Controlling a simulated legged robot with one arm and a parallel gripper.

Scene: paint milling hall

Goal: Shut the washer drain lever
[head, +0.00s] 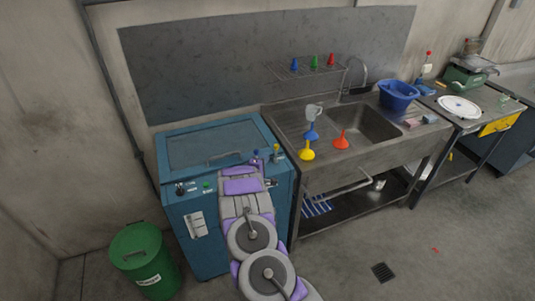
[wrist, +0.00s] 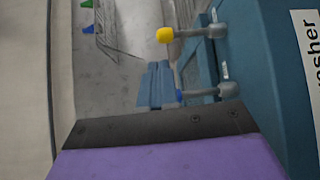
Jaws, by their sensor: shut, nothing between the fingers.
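The washer is a blue cabinet (head: 225,235) with a lid, against the wall at left. Two levers stand at its front right: one with a yellow knob (head: 276,150) and one with a blue knob (head: 256,154). In the wrist view the yellow knob (wrist: 164,35) and blue knob (wrist: 180,96) sit on grey stems running to the teal panel. No readable label tells which is the drain lever. My gripper (wrist: 156,75) is shut and empty, its blue-grey fingers right beside the blue knob. Whether they touch is unclear. My arm hides part of the washer front.
A steel sink bench (head: 370,155) with several coloured funnels and a blue basin (head: 397,95) stands right of the washer. A green bin (head: 143,262) stands at left. A drain grate (head: 384,272) lies in the open floor at right.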

